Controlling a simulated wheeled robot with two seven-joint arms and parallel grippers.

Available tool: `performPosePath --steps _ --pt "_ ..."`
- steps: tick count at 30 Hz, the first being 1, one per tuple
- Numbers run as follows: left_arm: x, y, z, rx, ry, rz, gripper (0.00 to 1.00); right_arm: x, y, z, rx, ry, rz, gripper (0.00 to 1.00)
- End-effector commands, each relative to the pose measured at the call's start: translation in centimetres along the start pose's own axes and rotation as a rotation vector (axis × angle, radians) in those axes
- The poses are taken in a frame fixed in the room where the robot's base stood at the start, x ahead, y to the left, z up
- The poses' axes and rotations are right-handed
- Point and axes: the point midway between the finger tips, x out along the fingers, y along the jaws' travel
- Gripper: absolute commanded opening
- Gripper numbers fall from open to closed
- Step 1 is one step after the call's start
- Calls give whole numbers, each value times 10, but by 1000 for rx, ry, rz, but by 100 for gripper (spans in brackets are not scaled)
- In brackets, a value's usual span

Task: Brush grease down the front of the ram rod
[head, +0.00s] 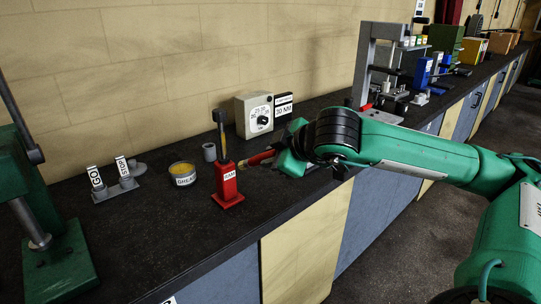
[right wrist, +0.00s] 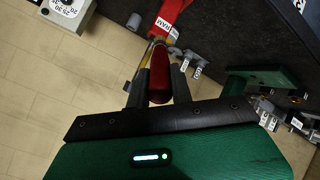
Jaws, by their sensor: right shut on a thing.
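The red ram (head: 228,187), labelled RAM, stands upright on the bench. Its rod (head: 223,146) rises from it, looks yellowish, and has a dark cap on top. My right gripper (head: 276,154) is shut on the red handle of a brush (head: 261,158), just right of the ram. The brush lies nearly level, its tip pointing left at the lower rod; I cannot tell if it touches. In the right wrist view the brush handle (right wrist: 160,76) sits between the fingers, with the ram (right wrist: 172,14) beyond. The grease tin (head: 183,174) stands open left of the ram. My left gripper is not in view.
A dial box (head: 256,116) and a small sign (head: 284,105) stand behind the ram. A grey cylinder (head: 209,152) is near the tin. GO and STOP tags (head: 113,184) and a green press (head: 58,262) stand at left. The bench in front of the tin is clear.

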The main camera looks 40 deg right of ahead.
Motion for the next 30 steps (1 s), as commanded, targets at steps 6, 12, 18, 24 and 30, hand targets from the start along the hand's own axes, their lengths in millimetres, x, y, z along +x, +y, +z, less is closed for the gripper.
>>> performPosePath --steps 6,12,18,24,30 --pt "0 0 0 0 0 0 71 0 0 0 0 0 1 0" --pt "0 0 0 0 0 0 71 0 0 0 0 1 1 0" --pt "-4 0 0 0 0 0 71 -2 3 -3 0 1 1 0" --pt "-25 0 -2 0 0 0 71 -12 15 -17 0 1 0 0" --pt "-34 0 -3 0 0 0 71 -15 20 -23 -1 2 -1 0"
